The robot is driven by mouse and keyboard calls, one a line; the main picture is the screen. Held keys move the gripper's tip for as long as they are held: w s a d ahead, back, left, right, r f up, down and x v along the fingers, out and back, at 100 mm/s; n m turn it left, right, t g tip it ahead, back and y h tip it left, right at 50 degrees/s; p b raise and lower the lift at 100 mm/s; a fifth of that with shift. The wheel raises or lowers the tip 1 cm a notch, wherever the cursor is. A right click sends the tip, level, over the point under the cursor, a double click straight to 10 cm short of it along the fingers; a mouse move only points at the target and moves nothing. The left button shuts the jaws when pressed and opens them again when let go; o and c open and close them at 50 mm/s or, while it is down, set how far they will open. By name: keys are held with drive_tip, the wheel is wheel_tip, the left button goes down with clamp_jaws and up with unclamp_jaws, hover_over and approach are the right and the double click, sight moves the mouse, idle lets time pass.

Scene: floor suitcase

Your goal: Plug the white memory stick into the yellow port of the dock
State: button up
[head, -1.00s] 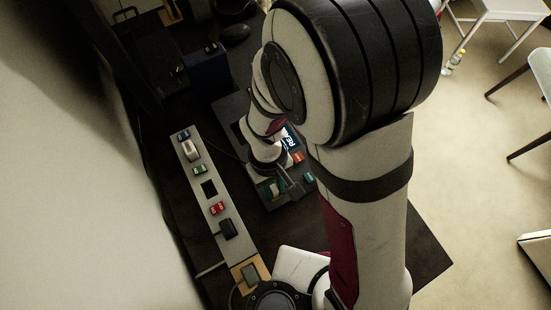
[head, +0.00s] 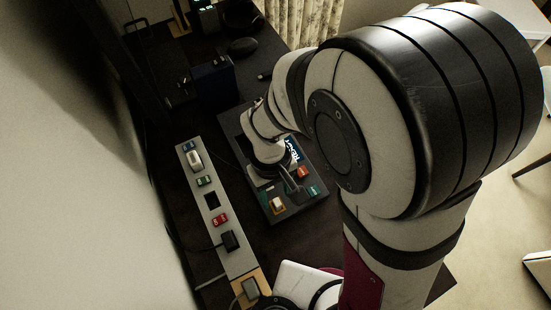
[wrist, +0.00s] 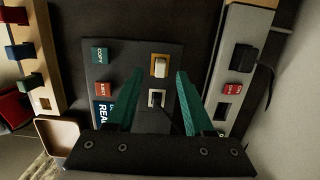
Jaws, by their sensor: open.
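The dark grey dock (head: 309,200) lies below my gripper and shows in the wrist view (wrist: 120,69). Its yellow port (wrist: 153,73) has a pale block standing in it, which looks like the white memory stick (wrist: 161,65); it also shows in the head view (head: 277,204). How deep it sits I cannot tell. A second port (wrist: 156,98) with a pale frame is beside it. My gripper (wrist: 160,76) is open, its teal fingers on either side of the stick in the picture with clear gaps. In the head view, my gripper (head: 284,187) is over the dock, partly hidden.
The dock has a teal COPY button (wrist: 99,55), a red EJECT button (wrist: 103,89) and a partly hidden READY label. A grey power strip (head: 209,215) with switches and a black plug (head: 229,240) runs alongside. A dark blue box (head: 216,84) stands farther back.

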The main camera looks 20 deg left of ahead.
sight(273, 197)
wheel_tip(273, 197, up, 12)
drive_tip(key=w+a, duration=0.1)
drive_tip(key=shift+w+a+f, duration=0.1)
drive_tip(key=shift+f, duration=0.05)
drive_tip(key=s+d+r+m+y, duration=0.1)
drive_tip(key=s+d+m, duration=0.2)
drive_tip(key=d+m, duration=0.4)
drive_tip(key=s+d+r+m+t+y, duration=0.1)
drive_tip(key=s+d+m+y, duration=0.1)
drive_tip(key=s+d+m, duration=0.2)
drive_tip(key=d+m, duration=0.3)
drive_tip(key=shift+d+r+m, duration=0.25)
drive_tip(key=shift+d+m, duration=0.05)
drive_tip(key=shift+d, duration=0.1)
drive_tip(key=shift+w, duration=0.1)
